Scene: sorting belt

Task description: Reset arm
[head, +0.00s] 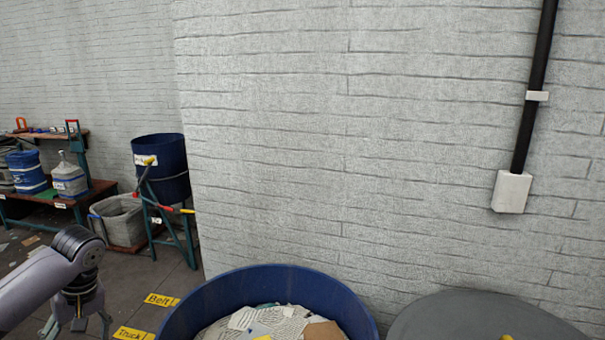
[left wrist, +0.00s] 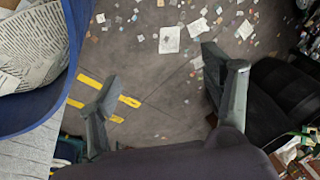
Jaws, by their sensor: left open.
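My left arm comes in at the lower left of the head view, with its gripper (head: 78,326) pointing down beside the large blue bin. The fingertips are partly cut off by the bottom edge. My right arm and gripper do not show in either view.
A blue bin (head: 357,303) of paper stands in front; its rim also shows in the wrist view (left wrist: 75,75). A grey round top (head: 450,318) is at lower right. Yellow floor labels (head: 162,299), a stool with a blue tub (head: 165,185), and littered floor lie left. A brick wall (head: 380,150) closes the back.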

